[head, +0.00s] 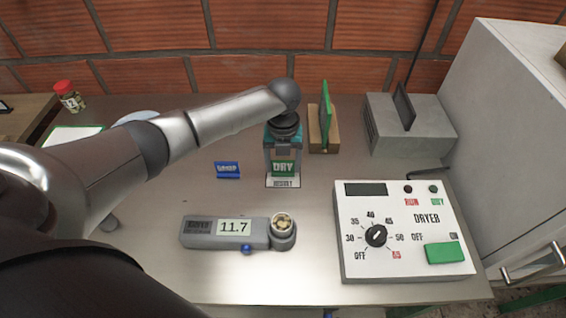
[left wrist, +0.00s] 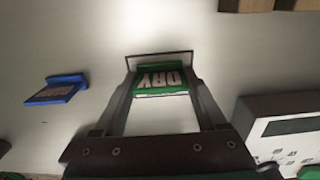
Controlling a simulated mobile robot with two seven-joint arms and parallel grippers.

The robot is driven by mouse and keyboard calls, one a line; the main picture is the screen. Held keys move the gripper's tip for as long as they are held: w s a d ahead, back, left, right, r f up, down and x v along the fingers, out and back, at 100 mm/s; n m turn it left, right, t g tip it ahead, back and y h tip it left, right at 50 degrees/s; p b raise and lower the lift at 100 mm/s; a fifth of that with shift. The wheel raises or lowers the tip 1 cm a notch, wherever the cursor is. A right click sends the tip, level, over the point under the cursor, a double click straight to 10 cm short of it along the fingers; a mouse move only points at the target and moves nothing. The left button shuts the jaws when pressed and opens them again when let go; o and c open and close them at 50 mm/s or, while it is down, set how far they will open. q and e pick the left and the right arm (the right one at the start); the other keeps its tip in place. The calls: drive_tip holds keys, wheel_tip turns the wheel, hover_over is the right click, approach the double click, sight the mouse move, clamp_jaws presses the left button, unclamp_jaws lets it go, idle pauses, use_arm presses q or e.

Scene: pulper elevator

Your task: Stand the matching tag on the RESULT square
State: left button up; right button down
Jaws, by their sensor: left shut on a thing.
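The green DRY tag (head: 283,168) is between the fingers of my left gripper (head: 283,163), which is shut on it and points down. It also shows between the fingertips in the left wrist view (left wrist: 163,82). The tag is upright, at the white RESULT square (head: 283,183); I cannot tell whether its bottom edge touches the square. A blue tag (head: 228,170) stands to the left of the square, and shows in the left wrist view (left wrist: 57,90). The moisture meter (head: 215,232) reads 11.7. My right gripper is not in view.
The meter's cup (head: 283,232) holds pale beans. The dryer panel (head: 405,275) lies at the front right. A wooden block (head: 316,142) with a green plate (head: 326,110) and a grey box (head: 415,130) stand behind. The table left of the blue tag is partly hidden by my arm.

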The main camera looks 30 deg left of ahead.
sight(283, 161)
use_arm(q)
drive_tip(key=o, duration=1.2)
drive_tip(key=shift+f, duration=0.1)
drive_tip(key=shift+o, duration=0.2)
wheel_tip(283, 161, up, 12)
drive_tip(key=p, duration=0.2)
drive_tip(key=shift+r, duration=0.2)
drive_tip(key=shift+d, duration=0.1)
